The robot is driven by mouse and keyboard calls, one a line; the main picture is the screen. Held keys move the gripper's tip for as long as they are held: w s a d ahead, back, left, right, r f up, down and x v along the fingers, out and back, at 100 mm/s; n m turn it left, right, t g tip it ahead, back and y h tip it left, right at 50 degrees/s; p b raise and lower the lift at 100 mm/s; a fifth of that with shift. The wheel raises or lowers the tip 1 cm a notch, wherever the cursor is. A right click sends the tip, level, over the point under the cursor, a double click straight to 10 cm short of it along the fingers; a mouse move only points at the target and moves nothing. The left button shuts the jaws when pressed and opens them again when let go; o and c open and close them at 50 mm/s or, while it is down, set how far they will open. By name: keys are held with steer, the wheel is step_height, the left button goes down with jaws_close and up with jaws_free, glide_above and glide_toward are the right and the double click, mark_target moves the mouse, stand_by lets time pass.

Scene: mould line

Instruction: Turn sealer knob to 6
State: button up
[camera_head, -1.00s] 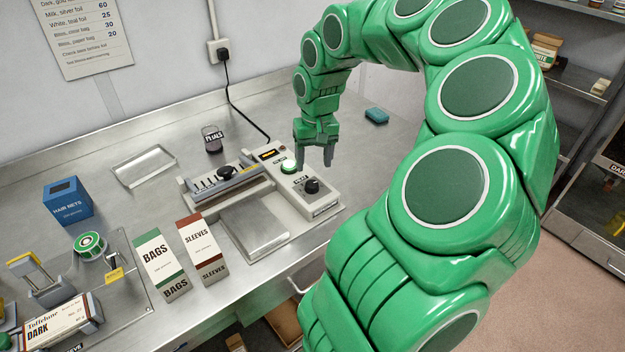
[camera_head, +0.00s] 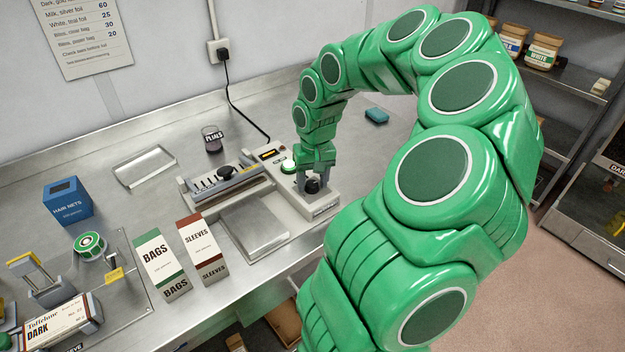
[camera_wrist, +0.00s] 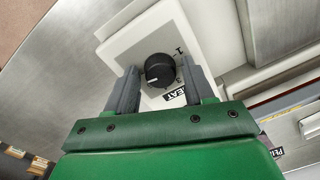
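The sealer (camera_head: 325,201) is a pale bench machine on the steel counter. Its black heat knob (camera_head: 312,186) is on the right end panel, below my gripper (camera_head: 314,180). In the wrist view the knob (camera_wrist: 159,69) is round with a white pointer line, beside a HEAT label (camera_wrist: 175,95) and printed digits, of which 1 and 3 can be made out. My gripper (camera_wrist: 160,88) is open, with one finger on each side of the knob and small gaps showing. The 6 mark cannot be made out.
A lit green-white button (camera_head: 288,166) and a small display sit behind the knob on the sealer. Sleeves (camera_head: 203,250) and bags (camera_head: 160,263) boxes stand to the left. A blue block (camera_head: 376,116) lies behind on clear counter.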

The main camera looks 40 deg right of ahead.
mark_target(314, 183)
steer(key=c, duration=0.8)
steer(key=shift+n, duration=0.6)
steer(key=o, duration=1.1)
steer(key=shift+c, duration=0.2)
steer(key=shift+d+r, duration=0.15)
steer(key=shift+r, duration=3.75)
